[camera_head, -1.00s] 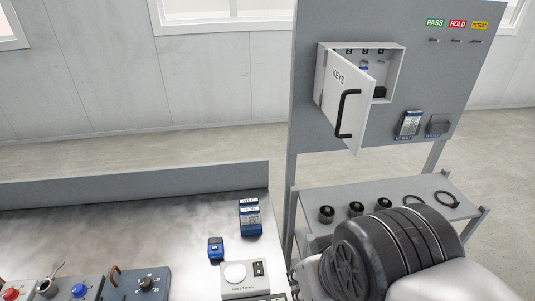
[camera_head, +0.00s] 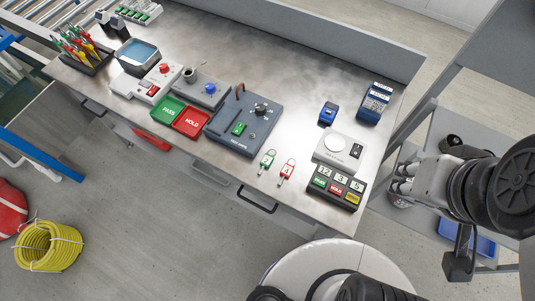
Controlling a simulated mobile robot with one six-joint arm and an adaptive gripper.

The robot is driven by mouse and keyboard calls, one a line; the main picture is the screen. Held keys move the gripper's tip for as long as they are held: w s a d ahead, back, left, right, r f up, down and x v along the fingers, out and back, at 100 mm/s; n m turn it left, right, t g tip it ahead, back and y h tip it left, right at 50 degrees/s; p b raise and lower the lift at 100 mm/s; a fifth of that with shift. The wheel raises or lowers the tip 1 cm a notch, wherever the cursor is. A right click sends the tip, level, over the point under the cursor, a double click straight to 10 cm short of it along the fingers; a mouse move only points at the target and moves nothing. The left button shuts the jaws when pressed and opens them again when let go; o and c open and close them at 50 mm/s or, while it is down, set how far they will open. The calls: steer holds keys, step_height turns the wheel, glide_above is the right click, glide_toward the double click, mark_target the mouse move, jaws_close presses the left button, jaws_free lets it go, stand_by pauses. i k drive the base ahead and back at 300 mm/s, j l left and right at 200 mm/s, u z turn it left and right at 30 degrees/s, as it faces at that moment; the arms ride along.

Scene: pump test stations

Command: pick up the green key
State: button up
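A small green tag-like item with a loop at its top (camera_head: 267,160) lies on the bench near its front edge, just left of a similar red one (camera_head: 287,171). It may be the green key, but it is too small to be sure. Another small green piece (camera_head: 239,129) sits on the face of the blue-grey control box (camera_head: 258,113). My gripper (camera_head: 400,179) is at the right, past the bench's right end and well apart from the green items. Its fingers are small and partly unclear, so I cannot tell whether they are open.
Green PASS and red HOLD trays (camera_head: 192,122) stand left of the control box. A scale (camera_head: 336,145), a button panel (camera_head: 338,186) and blue devices (camera_head: 328,112) stand at right. The bench's front edge has handles. Bare bench lies behind the control box.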

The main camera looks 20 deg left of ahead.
mark_target(266, 162)
steer(key=k+u, duration=0.1)
steer(key=u, duration=1.2)
steer(key=j+z, duration=0.1)
steer(key=z, duration=0.4)
steer(key=i+j+z, duration=0.1)
steer(key=z, duration=0.35)
steer(key=j+z, duration=0.2)
steer(key=z, duration=0.3)
steer(key=j+z, duration=0.2)
steer(key=j, duration=0.4)
steer(key=j+z, duration=0.15)
steer(key=j, duration=0.45)
steer(key=j+z, duration=0.2)
steer(key=j, duration=0.4)
steer(key=k+j+z, duration=0.15)
steer(key=j, duration=0.45)
